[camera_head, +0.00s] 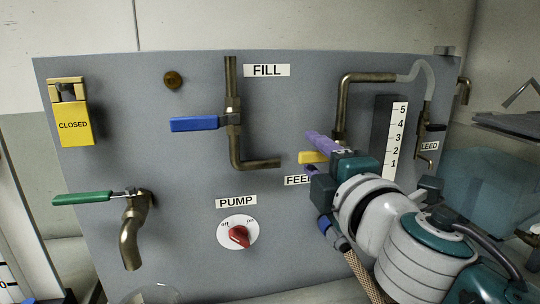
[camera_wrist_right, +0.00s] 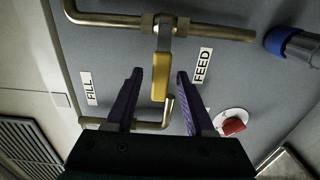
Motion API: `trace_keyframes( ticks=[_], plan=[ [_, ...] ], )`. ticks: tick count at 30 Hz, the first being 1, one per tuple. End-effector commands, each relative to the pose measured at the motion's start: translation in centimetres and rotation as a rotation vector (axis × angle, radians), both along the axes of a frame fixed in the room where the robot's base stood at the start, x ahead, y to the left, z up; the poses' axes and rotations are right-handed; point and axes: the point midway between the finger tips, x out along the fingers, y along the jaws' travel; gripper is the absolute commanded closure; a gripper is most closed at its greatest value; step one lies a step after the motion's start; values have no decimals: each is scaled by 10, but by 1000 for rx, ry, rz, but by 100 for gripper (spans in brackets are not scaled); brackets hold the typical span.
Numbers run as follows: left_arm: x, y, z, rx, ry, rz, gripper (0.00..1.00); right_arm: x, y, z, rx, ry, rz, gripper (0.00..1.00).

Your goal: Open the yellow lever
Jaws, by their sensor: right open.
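The yellow lever (camera_head: 312,157) sticks out to the left of a brass pipe on the grey panel, above the FEED label. In the right wrist view the yellow lever (camera_wrist_right: 160,78) hangs from its brass valve, between the two purple fingers. My right gripper (camera_head: 308,152) is open, with one finger above the lever and one below in the head view. The right wrist view shows gaps between the lever and both fingers of the gripper (camera_wrist_right: 160,72). The lever's right end is partly hidden by the gripper. My left gripper is out of view.
A blue lever (camera_head: 195,124) sits on the FILL pipe to the left. A green-handled tap (camera_head: 83,198), a yellow CLOSED tag (camera_head: 73,125) and a red PUMP knob (camera_head: 238,236) are also on the panel (camera_head: 120,85). A dark level gauge (camera_head: 382,135) stands close right of the gripper.

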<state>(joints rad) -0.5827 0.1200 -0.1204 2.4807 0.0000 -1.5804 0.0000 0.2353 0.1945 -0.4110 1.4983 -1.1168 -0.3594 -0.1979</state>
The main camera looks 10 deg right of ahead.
Motion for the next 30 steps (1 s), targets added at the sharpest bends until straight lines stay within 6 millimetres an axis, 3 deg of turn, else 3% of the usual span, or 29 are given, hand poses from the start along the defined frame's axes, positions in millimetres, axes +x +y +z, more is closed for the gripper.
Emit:
trace_keyframes(
  ticks=[10, 24, 30],
  plan=[
    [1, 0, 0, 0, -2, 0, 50, 4, 0, 0, 1, 0, 0, 46],
    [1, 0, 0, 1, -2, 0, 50, 4, 0, 0, 1, 0, 0, 99],
    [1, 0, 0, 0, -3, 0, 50, 4, 0, 0, 1, 0, 0, 100]
  ],
)
